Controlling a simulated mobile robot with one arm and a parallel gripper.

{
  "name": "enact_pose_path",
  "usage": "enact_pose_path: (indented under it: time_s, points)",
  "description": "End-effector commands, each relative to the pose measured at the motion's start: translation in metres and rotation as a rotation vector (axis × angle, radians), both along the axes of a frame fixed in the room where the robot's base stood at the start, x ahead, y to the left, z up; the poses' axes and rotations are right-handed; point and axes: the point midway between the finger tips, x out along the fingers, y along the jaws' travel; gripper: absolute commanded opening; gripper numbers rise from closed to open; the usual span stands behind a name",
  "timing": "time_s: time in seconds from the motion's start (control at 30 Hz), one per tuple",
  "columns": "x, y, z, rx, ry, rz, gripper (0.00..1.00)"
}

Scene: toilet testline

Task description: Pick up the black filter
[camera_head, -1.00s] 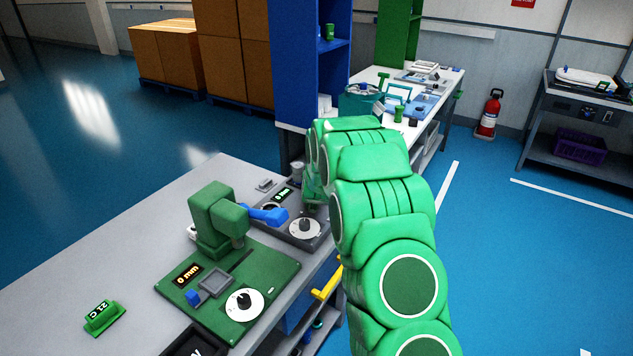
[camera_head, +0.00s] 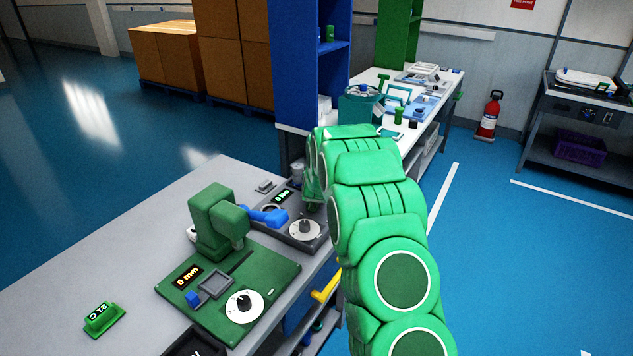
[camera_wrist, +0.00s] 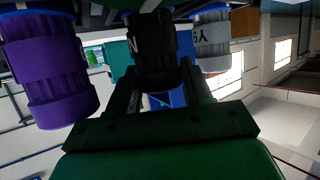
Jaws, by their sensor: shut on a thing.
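In the wrist view the black filter (camera_wrist: 153,42) is a dark ribbed cylinder, with its upper end cut off by the frame edge. My gripper (camera_wrist: 158,78) reaches up from below, with one dark finger on each side of the filter, shut on it. A purple filter (camera_wrist: 50,72) hangs to the left and a white filter with dark lettering (camera_wrist: 216,45) to the right, both apart from my fingers. In the head view my green arm bends down at the far end of the near bench, and my gripper and the filters are hidden.
The near bench (camera_head: 110,235) holds a green test fixture (camera_head: 225,290) with a dial, a grey dial unit (camera_head: 304,232) and a green display (camera_head: 104,320). A blue shelf (camera_head: 305,70) stands behind my arm. Clear blue floor lies to the right.

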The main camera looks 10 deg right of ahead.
Motion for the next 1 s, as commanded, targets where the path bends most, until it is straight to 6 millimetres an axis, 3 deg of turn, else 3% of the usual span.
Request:
enact_pose_path:
  time_s: [0.23, 0.43, 1.0]
  points:
    - [0.0, 0.0, 0.007, 0.0, -0.001, 0.0, 0.18]
    - [0.001, -0.001, 0.034, 0.0, -0.005, -0.001, 0.18]
    - [-0.055, 0.004, 0.094, 0.0, 0.0, 0.0, 0.18]
